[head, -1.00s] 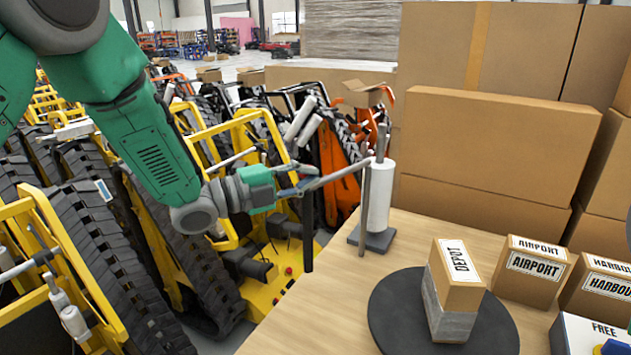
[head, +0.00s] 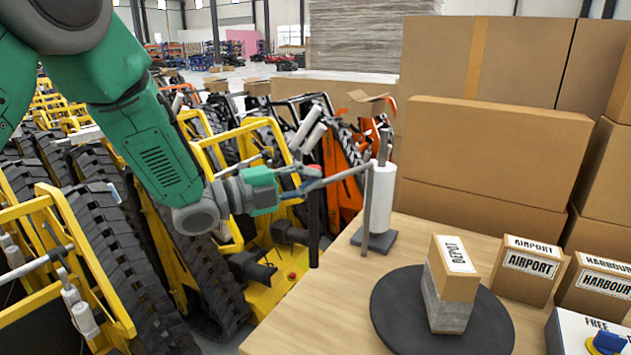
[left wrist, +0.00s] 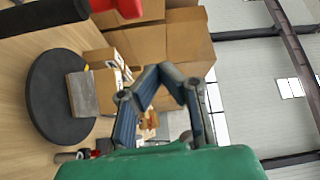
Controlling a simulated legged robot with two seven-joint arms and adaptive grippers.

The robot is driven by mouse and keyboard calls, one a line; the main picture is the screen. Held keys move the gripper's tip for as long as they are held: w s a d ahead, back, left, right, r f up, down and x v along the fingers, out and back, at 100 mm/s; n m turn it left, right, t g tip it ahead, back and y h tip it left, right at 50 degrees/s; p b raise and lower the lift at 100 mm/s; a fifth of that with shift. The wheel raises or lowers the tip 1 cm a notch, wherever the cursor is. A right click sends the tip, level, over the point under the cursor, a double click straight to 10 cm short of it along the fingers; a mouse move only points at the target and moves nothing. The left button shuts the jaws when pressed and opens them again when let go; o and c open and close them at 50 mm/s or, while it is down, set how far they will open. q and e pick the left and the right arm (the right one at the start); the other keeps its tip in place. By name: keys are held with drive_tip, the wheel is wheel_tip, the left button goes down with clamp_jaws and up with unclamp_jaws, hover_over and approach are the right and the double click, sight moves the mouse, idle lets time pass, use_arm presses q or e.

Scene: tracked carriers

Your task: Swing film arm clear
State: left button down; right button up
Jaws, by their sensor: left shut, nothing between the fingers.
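The film arm (head: 345,174) is a grey bar running left from the post beside the white film roll (head: 382,195). A dark upright piece (head: 313,228) with a red top hangs at its left end; the red part (left wrist: 125,8) also shows at the top of the left wrist view. My left gripper (head: 316,178) is shut and empty at that end; contact with the arm cannot be told. Its fingers also show in the left wrist view (left wrist: 172,75). The wrapped DEPOT box (head: 453,285) stands on the black turntable (head: 395,320). My right gripper is not seen.
AIRPORT (head: 530,268) and HARBOUR (head: 598,285) boxes stand on the wooden table (head: 310,325) at right, with a FREE-marked white box (head: 580,335) in front. Large cartons (head: 490,150) stack behind. Yellow tracked carriers (head: 265,295) crowd the left, close to the table edge.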

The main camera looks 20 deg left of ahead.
use_arm(q)
drive_tip(key=s+a+f, duration=0.1)
drive_tip(key=s+a, duration=0.1)
drive_tip(key=a, duration=0.3)
drive_tip(key=shift+s+a+b, duration=0.35)
drive_tip(key=shift+a, duration=0.05)
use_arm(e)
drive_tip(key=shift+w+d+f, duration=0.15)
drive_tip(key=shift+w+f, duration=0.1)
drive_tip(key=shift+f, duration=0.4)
